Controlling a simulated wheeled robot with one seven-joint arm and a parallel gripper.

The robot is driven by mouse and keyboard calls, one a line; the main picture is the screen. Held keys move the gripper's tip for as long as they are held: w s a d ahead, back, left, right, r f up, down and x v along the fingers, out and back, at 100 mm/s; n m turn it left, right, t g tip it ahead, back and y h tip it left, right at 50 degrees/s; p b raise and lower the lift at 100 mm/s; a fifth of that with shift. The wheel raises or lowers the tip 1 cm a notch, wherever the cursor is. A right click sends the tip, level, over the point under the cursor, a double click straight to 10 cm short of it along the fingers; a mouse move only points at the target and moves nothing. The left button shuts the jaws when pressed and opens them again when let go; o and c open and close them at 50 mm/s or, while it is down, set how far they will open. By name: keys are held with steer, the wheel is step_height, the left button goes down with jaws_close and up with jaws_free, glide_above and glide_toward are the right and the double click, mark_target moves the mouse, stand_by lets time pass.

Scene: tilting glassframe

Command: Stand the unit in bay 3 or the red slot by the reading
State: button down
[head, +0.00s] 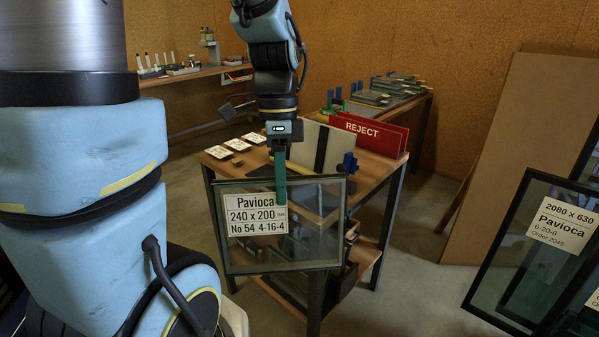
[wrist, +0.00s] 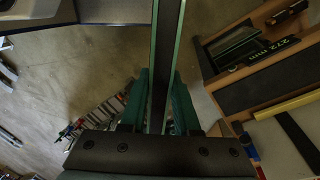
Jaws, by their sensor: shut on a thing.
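The glass unit (head: 315,235) has a dark frame and a white label (head: 256,214) reading "Pavioca 240 x 200 No 54 4-16-4". My gripper (head: 280,190) is shut on its upper edge and holds it upright in front of the workbench. In the wrist view the unit (wrist: 166,60) is edge-on between the green fingers of my gripper (wrist: 162,100). The red slot (head: 370,133), marked "REJECT", stands at the bench's back right. A dark display (wrist: 272,52) with yellow-green characters, seemingly "mm", shows at right in the wrist view; I cannot read its digits surely.
The wooden bench (head: 366,197) carries several white cards (head: 219,152), too small to read, a grey panel (head: 338,146) with a black strip and blue blocks (head: 349,163). Large framed panes (head: 535,235) lean at right. A back table (head: 420,98) holds stacked pieces. Floor between is clear.

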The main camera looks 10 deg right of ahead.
steer(key=w+a+f+n+t+h, duration=0.1)
steer(key=w+a+f+n, duration=0.6)
steer(key=f+n, duration=0.2)
steer(key=w+a+f+n+t+h, duration=0.1)
steer(key=w+a+f+n, duration=0.6)
steer(key=f, duration=0.4)
steer(key=w+n, duration=0.1)
steer(key=n, duration=0.1)
steer(key=shift+w+a+n, duration=0.15)
steer(key=shift+a+n, duration=0.25)
steer(key=shift+f, duration=0.1)
